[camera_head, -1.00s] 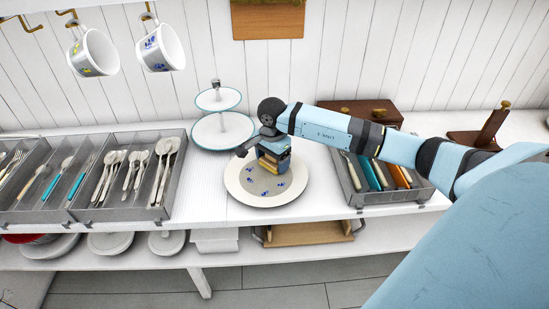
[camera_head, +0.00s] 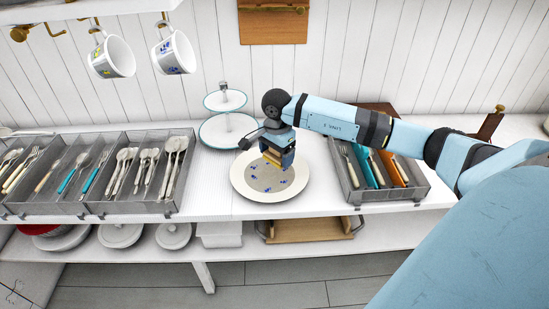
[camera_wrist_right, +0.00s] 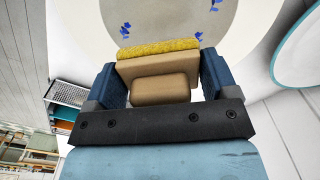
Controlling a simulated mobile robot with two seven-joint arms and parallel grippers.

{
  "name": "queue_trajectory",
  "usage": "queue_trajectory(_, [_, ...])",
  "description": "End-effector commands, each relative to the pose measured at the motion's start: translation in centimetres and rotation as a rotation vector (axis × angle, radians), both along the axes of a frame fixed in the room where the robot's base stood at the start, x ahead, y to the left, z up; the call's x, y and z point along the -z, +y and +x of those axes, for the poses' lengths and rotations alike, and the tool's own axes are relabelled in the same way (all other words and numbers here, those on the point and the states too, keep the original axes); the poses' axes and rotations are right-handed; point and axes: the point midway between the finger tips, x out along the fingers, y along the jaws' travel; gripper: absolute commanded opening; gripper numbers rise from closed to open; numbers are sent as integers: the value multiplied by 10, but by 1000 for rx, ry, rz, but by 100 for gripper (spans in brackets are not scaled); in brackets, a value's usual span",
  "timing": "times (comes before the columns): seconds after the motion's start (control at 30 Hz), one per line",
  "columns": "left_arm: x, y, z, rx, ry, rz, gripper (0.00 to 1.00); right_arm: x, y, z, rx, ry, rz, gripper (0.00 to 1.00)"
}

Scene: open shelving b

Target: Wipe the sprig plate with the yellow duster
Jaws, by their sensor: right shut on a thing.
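The sprig plate (camera_head: 241,184) is white and lies on the shelf top. A grey-brown patch with small blue sprigs covers its middle; it also shows in the right wrist view (camera_wrist_right: 236,42). My right gripper (camera_head: 276,157) is over the back part of the plate, pointing down. It is shut on the yellow duster (camera_wrist_right: 159,48), a tan block with a yellow pad along its far side, between the two blue fingers. I cannot tell whether the pad touches the plate. My left gripper is in neither view.
A two-tier stand (camera_head: 228,128) is close behind the plate on the left. Grey cutlery trays (camera_head: 140,206) fill the left, and another tray (camera_head: 398,194) stands to the right. Mugs (camera_head: 174,52) hang at upper left. Some bare shelf lies left of the plate.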

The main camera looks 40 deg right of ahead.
Motion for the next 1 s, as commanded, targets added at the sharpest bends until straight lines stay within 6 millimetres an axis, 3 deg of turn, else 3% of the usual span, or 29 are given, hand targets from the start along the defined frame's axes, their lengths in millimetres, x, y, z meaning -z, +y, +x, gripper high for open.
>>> queue_trajectory(0.3, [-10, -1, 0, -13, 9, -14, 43, -28, -7, -1, 10, -1, -1, 60])
queue_trajectory(0.87, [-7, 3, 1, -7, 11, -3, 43, -29, -7, -1, 11, -1, 0, 60])
queue_trajectory(1.0, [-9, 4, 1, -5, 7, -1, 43, -31, 3, 2, -50, -1, 5, 60])
